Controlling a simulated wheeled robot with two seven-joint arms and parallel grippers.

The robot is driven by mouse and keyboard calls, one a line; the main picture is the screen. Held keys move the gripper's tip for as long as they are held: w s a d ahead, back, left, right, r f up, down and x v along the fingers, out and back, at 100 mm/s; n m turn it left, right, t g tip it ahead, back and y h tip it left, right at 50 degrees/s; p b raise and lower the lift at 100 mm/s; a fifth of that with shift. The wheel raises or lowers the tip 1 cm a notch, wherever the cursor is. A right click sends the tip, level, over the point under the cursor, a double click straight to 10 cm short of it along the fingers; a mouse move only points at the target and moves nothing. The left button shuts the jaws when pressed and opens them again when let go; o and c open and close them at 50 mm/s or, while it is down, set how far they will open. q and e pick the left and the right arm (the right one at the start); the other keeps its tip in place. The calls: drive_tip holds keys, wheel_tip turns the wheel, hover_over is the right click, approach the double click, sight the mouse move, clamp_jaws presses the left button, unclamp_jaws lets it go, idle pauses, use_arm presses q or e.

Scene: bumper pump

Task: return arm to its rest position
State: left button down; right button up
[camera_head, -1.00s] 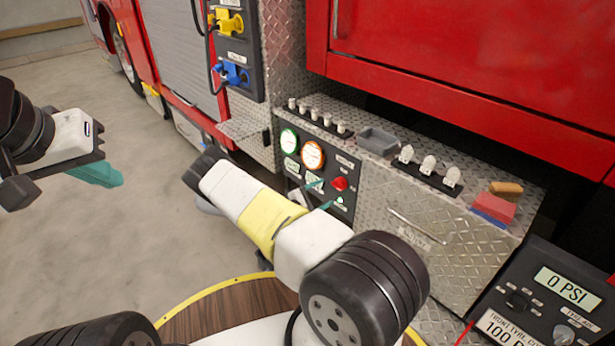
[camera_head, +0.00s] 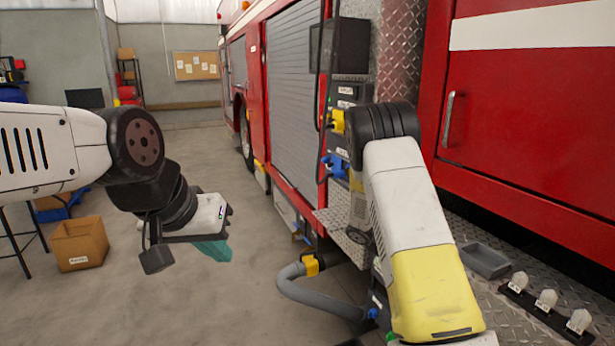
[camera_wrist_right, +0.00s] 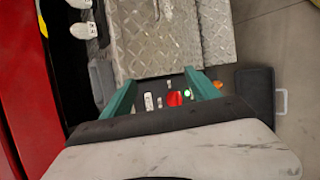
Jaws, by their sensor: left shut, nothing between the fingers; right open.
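My left gripper (camera_head: 212,250) shows in the head view at left of centre, its teal fingers shut and empty over the open floor. My right arm (camera_head: 410,200), white with a yellow band, reaches up across the right half of the head view. Its gripper is hidden there. In the right wrist view my right gripper (camera_wrist_right: 162,92) is open, its two teal fingers apart with nothing between them. Beyond the fingers are a red button (camera_wrist_right: 174,99) and a small green light (camera_wrist_right: 187,93) on the truck's panel. I cannot tell the distance to the panel.
The red fire truck (camera_head: 530,120) fills the right side. A grey hose (camera_head: 315,298) curves beside its lower edge. A grey tray (camera_head: 484,260) and several white knobs (camera_head: 546,299) sit on the diamond-plate ledge. A cardboard box (camera_head: 80,243) stands at left. The floor between is clear.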

drive_tip(key=s+a+r+m+t+y, duration=0.1)
drive_tip(key=s+a+r+y, duration=0.3)
drive_tip(key=r, duration=0.5)
drive_tip(key=s+a+r+m+t+y, duration=0.1)
drive_tip(key=s+a+r+t+y, duration=0.3)
drive_tip(key=s+a+r, duration=0.4)
drive_tip(key=s+a+r+t+y, duration=0.2)
drive_tip(key=s+a+r, duration=0.4)
drive_tip(key=s+r, duration=0.4)
drive_tip(key=shift+s+m+y, duration=0.4)
drive_tip(key=shift+s+y, duration=0.35)
drive_tip(key=shift+y, duration=0.15)
drive_tip(key=shift+a+r, duration=0.1)
